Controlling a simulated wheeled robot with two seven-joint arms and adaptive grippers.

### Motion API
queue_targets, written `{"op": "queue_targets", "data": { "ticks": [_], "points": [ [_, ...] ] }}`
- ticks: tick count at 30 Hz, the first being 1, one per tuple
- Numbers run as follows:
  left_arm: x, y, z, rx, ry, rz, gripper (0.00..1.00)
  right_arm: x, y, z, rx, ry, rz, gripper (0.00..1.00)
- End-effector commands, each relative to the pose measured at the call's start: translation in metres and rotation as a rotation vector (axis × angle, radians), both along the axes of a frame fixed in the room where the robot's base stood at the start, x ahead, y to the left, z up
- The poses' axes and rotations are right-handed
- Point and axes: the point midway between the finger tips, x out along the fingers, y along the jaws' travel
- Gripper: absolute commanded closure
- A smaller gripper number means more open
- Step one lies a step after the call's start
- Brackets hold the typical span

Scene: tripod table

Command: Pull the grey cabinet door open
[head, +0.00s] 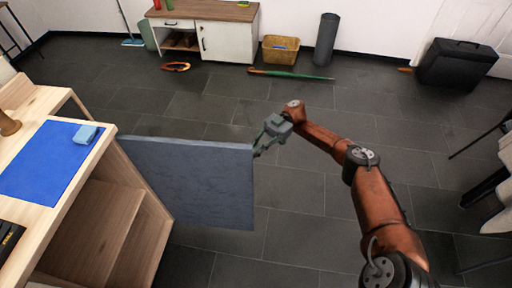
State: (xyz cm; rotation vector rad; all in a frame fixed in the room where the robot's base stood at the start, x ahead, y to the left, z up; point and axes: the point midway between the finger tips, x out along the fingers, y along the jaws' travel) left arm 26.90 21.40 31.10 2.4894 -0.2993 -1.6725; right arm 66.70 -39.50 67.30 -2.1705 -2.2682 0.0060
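The grey cabinet door (195,182) stands swung out from the wooden cabinet (110,215) at the left. Its broad face shows, and shelves inside the cabinet are visible. My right gripper (262,146) is at the upper corner of the door's free edge, on the side away from the hinge. Its fingers point toward the door edge. Whether they are closed on a handle there cannot be made out, and no handle shows. My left gripper is not in view.
A blue mat (50,168) with a light blue sponge (86,134) lies on the cabinet top. The dark tiled floor is clear around the door. At the back are a white cabinet (226,42), a basket (280,50), a green umbrella (290,74) and a black case (455,66).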

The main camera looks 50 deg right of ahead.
Motion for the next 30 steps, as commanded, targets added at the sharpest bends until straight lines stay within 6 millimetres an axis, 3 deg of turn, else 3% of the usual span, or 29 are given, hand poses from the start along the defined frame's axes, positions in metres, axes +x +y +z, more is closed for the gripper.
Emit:
{"op": "queue_targets", "data": {
  "ticks": [10, 30],
  "points": [
    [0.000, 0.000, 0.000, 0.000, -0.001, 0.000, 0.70, 0.001, -0.028, 0.000, 0.000, 0.000, 0.000, 0.87],
    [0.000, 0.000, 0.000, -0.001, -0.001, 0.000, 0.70, 0.001, -0.031, 0.000, 0.000, 0.000, 0.000, 0.87]
  ]
}}
